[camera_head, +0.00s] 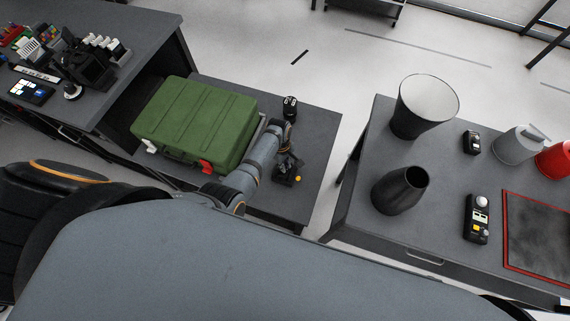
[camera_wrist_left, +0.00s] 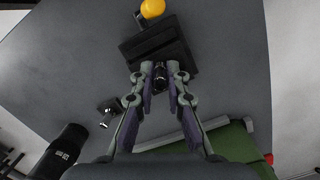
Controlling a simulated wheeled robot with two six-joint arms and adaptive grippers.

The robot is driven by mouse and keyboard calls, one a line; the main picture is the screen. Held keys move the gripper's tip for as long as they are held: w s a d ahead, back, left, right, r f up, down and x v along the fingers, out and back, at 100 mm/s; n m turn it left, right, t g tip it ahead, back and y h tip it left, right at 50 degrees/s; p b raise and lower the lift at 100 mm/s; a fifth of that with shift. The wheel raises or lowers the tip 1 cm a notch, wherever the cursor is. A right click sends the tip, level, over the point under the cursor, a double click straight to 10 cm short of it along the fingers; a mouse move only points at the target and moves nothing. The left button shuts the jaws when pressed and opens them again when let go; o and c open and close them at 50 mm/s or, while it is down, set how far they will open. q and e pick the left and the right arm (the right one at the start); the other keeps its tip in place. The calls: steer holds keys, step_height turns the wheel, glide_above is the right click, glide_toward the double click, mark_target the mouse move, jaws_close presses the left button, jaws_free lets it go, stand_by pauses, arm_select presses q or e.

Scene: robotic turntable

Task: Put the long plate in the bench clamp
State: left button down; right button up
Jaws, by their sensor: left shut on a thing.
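The bench clamp is a dark block with a yellow-orange knob (camera_head: 298,179); its black body (camera_wrist_left: 140,42) fills the top middle of the left wrist view. My left gripper (camera_head: 286,158) is over the near part of the low bench, at the clamp. In the left wrist view its fingers (camera_wrist_left: 160,76) are closed around a small dark cylindrical part (camera_wrist_left: 160,72) at the clamp's edge. I cannot make out the long plate for certain. A thin pale strip beside the green case may be it or the case's edge. My right gripper is out of view.
The green case (camera_head: 195,118) stands left of my gripper. A small black device (camera_head: 290,106) stands behind. The right table (camera_head: 440,170) holds a lampshade-like cup (camera_head: 425,105), a dark vase (camera_head: 400,190) and a red-framed mat (camera_head: 505,230). A floor gap separates the two tables.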

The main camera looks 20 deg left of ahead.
arm_select(q)
steer(key=shift+p, duration=0.35)
stand_by(0.4)
steer(key=shift+f+b, duration=0.95)
steer(key=shift+f, duration=0.1)
steer(key=c, duration=1.3)
jaws_free()
steer(key=shift+o, duration=0.2)
steer(key=shift+r, duration=0.1)
step_height(320, 180, up, 12)
steer(key=a, duration=0.1)
steer(key=shift+w+a, duration=0.15)
steer(key=shift+w, duration=0.2)
